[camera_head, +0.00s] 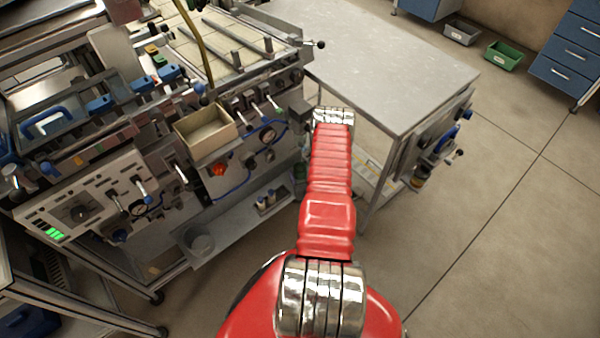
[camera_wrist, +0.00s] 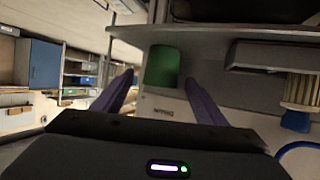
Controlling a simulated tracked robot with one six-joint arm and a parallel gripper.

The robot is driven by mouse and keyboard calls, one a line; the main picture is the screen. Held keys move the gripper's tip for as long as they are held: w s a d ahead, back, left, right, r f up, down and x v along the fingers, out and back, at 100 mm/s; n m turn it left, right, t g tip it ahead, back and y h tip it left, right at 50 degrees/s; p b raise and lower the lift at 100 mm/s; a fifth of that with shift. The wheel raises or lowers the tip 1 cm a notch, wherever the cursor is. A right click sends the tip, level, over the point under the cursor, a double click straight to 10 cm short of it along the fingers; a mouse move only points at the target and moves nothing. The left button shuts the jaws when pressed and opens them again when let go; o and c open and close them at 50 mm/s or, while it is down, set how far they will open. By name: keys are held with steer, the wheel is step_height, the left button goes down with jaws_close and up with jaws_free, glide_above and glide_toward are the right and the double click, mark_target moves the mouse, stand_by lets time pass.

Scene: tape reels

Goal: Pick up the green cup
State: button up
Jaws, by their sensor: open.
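A green cup (camera_wrist: 162,64) shows in the wrist view, in the upper middle, beyond and between the tips of my fingers. It stands on a pale surface that carries a printed label. My gripper (camera_wrist: 159,78) is open, with its two dark purple fingers spread to the left and right of the cup in the picture. I cannot tell how much distance remains between the fingertips and the cup. In the head view my red arm reaches toward the gap between the machine and the table, and my gripper is hidden there.
A grey-topped table (camera_head: 395,70) stands beyond my arm at the right. A machine bench with a beige open box (camera_head: 205,130) and levers fills the left. In the wrist view a grey ledge (camera_wrist: 215,36) crosses above the cup. The floor at the right is clear.

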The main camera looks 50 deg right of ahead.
mark_target(299, 164)
steer(key=shift+x, duration=1.9)
steer(key=c, duration=1.2)
steer(key=shift+s+a+r, duration=0.1)
steer(key=shift+s+r, duration=0.1)
steer(key=shift+r, duration=0.5)
step_height(299, 164, up, 5)
steer(key=s+a, duration=0.2)
steer(key=s, duration=0.7)
steer(key=s+a, duration=0.2)
steer(key=s, duration=0.8)
steer(key=shift+a+r, duration=0.15)
steer(key=shift+r, duration=0.1)
